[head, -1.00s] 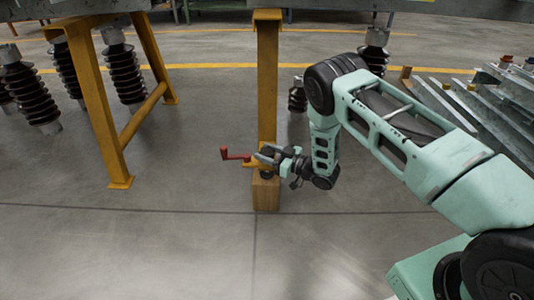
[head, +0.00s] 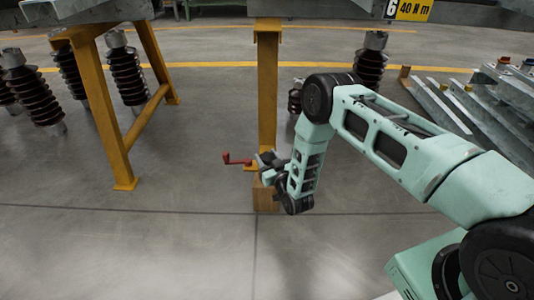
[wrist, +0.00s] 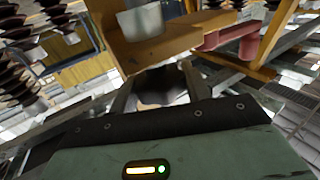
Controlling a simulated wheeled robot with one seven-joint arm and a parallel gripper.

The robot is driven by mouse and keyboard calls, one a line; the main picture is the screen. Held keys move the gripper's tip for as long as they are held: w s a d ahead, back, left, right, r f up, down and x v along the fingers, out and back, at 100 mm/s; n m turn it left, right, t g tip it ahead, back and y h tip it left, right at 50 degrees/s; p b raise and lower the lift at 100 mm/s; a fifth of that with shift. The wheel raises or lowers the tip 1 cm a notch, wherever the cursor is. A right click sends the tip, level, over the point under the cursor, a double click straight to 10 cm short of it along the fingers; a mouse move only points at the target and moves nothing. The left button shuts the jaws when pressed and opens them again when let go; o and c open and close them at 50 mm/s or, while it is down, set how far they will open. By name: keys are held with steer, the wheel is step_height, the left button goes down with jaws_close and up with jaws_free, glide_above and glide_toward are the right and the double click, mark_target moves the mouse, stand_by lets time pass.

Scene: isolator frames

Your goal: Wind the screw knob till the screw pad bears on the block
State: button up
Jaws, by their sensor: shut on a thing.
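The wooden block (head: 265,197) stands on the floor at the foot of a yellow post (head: 267,95) in the head view. My gripper (head: 271,163) is at the bracket, right of the crank. In the wrist view my gripper (wrist: 160,90) is shut on a dark knob (wrist: 160,84).
A yellow trestle (head: 105,110) stands at the left, with ribbed brown insulators (head: 32,90) around it. Another insulator (head: 371,62) stands behind my arm. Grey steel bars (head: 490,105) lie at the right. The floor in front of the block is clear.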

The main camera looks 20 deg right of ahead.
steer(key=m+h, duration=0.2)
steer(key=h, duration=0.1)
steer(key=m+h+p, duration=0.1)
steer(key=h, duration=0.2)
steer(key=shift+s+a+f+m, duration=0.1)
steer(key=shift+m, duration=0.3)
steer(key=m+g+h, duration=0.1)
steer(key=m+h, duration=0.1)
steer(key=h, duration=0.2)
steer(key=shift+m, duration=0.3)
steer(key=m+g+h, duration=0.2)
steer(key=m+h, duration=0.1)
steer(key=h, duration=0.1)
steer(key=shift+f+g+b, duration=0.15)
steer(key=shift+g+b, duration=0.25)
steer(key=shift+m+g+h+b, duration=0.5)
steer(key=shift+m+g+h, duration=0.6)
steer(key=shift+h, duration=0.1)
steer(key=o, duration=1)
steer(key=shift+c, duration=0.2)
steer(key=shift+r, duration=0.2)
steer(key=p+v, duration=0.4)
steer(key=v, duration=1.3)
steer(key=shift+a, duration=0.3)
